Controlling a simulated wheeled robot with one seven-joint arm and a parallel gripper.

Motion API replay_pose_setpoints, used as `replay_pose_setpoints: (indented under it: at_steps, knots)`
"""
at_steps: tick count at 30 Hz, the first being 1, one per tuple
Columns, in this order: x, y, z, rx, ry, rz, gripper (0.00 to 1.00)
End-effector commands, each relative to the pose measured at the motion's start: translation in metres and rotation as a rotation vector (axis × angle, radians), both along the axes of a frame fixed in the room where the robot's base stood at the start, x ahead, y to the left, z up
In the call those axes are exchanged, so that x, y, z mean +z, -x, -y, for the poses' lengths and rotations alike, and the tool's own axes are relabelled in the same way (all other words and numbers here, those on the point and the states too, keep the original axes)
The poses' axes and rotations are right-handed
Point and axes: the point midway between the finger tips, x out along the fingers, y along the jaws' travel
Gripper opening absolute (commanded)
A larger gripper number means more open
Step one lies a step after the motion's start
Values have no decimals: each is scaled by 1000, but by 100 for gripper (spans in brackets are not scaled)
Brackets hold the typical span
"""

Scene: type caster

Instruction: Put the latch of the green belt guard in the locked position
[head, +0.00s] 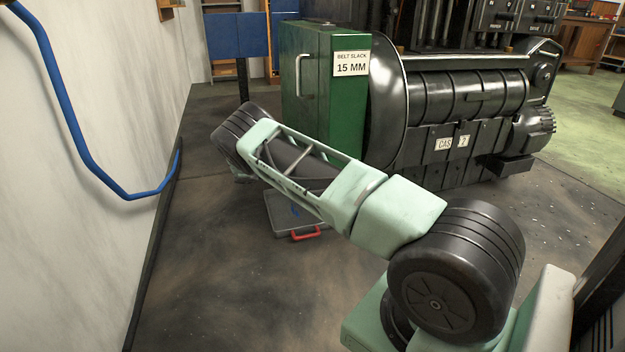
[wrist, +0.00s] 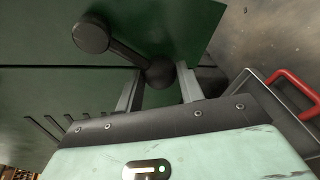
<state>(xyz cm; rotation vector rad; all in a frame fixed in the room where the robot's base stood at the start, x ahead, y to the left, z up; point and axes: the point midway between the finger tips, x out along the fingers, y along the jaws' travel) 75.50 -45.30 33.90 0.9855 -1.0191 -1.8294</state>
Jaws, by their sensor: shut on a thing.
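The green belt guard (head: 300,95) stands left of the black machine, with a pale handle (head: 298,75) on its front and a label reading "BELT SLACK 15 MM" (head: 351,64). In the wrist view its green surface (wrist: 190,25) fills the upper part. The dark latch lever (wrist: 125,52) runs from a round disc (wrist: 92,36) at upper left to a ball-like end (wrist: 160,73). My gripper (wrist: 158,85) is shut on that ball end, one finger on each side. In the head view, my arm hides the latch and my gripper.
A grey case with a red handle (head: 305,234) lies on the floor below my arm; its handle also shows in the wrist view (wrist: 293,84). A blue pipe rail (head: 75,125) runs along the left wall. The floor at lower left is clear.

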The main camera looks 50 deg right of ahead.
Motion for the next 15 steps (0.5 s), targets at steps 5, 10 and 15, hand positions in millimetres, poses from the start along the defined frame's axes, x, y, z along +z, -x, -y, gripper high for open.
replay_pose_setpoints:
  at_steps: [5, 10, 15]
  knots:
    - [-2, -5, -1, 3, -2, 12, 0]
    - [-2, -5, -2, 1, -2, 11, 0]
    - [-1, -4, -2, -1, 0, 10, 59]
